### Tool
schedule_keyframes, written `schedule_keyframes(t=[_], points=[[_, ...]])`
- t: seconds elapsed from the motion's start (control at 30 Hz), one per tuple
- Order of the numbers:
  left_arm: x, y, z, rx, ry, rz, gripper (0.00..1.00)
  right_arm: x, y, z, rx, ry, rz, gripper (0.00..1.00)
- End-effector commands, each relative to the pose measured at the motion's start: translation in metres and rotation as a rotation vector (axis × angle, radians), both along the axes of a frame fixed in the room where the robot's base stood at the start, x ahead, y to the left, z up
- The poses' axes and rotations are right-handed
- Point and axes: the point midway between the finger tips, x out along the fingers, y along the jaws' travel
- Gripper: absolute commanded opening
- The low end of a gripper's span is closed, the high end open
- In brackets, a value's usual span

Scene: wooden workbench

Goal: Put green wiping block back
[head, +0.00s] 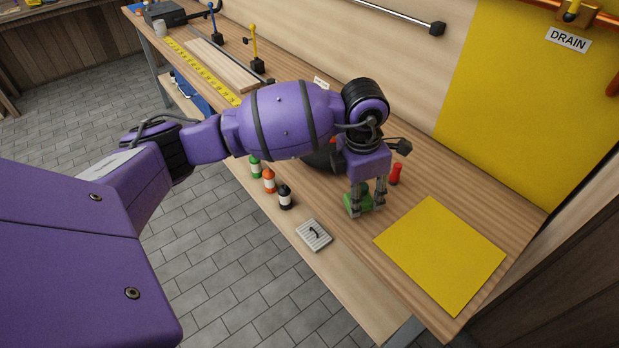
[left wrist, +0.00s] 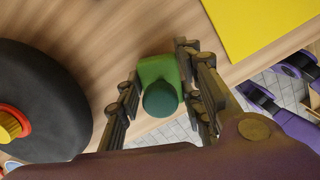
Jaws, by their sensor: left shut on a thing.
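The green wiping block (head: 356,208) is between the fingers of my left gripper (head: 367,198), which is shut on it above the near part of the bench. In the left wrist view the block (left wrist: 157,69) sits between the two dark fingers (left wrist: 163,92), with a dark green round knob towards the camera. I cannot tell whether its underside touches the wood. A flat yellow square (head: 440,254) lies on the bench to the right of the gripper; a corner of it shows in the left wrist view (left wrist: 262,22).
A red bottle (head: 395,174) stands just behind the gripper. Green, orange (head: 269,181) and black (head: 285,197) bottles and a grey ridged plate (head: 314,235) are along the front. A large black round object (left wrist: 38,100) is beside the gripper, mostly hidden by my arm in the head view.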

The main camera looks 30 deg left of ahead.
Motion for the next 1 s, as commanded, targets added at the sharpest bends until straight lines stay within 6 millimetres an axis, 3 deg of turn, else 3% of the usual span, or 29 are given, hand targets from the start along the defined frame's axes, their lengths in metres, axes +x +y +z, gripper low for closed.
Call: schedule_keyframes(t=[0.4,0.43,0.57,0.87,1.0], points=[[0.002,0.000,-0.007,0.000,-0.006,0.000,0.10,0.003,0.001,-0.002,0.001,-0.004,0.002,0.40],[0.002,-0.001,-0.007,0.000,-0.006,0.000,0.37,0.003,0.001,-0.001,0.001,-0.004,0.002,0.40],[0.002,-0.001,-0.006,0.000,-0.006,0.000,0.53,0.001,0.001,-0.001,0.000,-0.001,0.001,0.40],[0.002,-0.001,-0.005,0.000,-0.008,-0.001,0.53,-0.006,-0.001,-0.002,-0.001,0.011,-0.002,0.40],[0.002,0.000,0.007,-0.001,-0.010,-0.001,0.53,-0.005,-0.001,0.000,-0.001,0.008,-0.002,0.40]])
